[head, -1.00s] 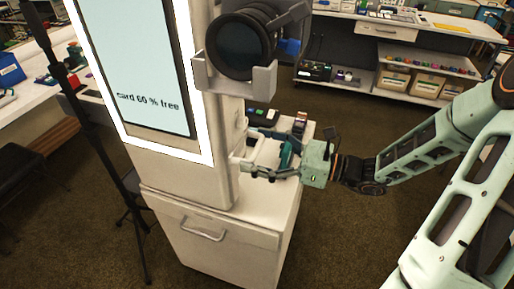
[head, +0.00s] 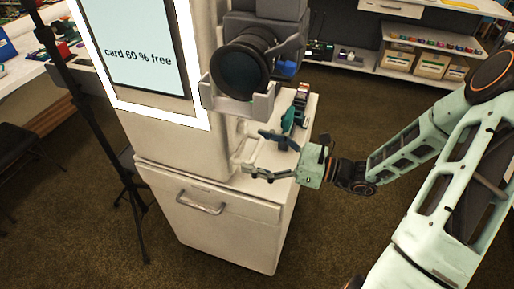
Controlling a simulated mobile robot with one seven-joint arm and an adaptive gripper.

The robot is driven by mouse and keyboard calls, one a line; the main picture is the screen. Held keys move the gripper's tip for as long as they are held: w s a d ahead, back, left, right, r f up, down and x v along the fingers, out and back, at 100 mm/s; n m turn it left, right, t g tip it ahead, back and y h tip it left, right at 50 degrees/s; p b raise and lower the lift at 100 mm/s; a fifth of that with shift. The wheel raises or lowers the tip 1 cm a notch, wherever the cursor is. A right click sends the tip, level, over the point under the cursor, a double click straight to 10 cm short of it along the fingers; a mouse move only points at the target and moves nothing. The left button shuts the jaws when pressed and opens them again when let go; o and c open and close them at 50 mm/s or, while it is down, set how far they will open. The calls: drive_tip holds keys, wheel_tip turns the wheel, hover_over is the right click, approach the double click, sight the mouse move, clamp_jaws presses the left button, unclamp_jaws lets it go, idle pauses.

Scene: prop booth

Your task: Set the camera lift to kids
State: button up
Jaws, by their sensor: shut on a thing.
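The camera (head: 240,70), with its dark round lens, sits in a pale grey bracket (head: 262,105) on the side of the white booth column (head: 160,135). Below the bracket, a white handle-like part (head: 243,154) stands out from the column's side. My gripper (head: 258,156) comes from the right, with one finger above and one below this part, and is shut on it. The exact contact is small and partly hidden by the fingers. No lift scale or kids mark can be read.
The lit screen (head: 135,58) reads "card 60 % free". A white cabinet (head: 240,231) with a drawer stands under the column, with small items (head: 295,108) on top. A black stand (head: 100,140) is at left.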

drive_tip(key=shift+d+f, duration=0.1)
drive_tip(key=shift+f, duration=0.2)
drive_tip(key=o, duration=1.4)
drive_tip(key=v, duration=1.2)
drive_tip(key=shift+r, duration=0.2)
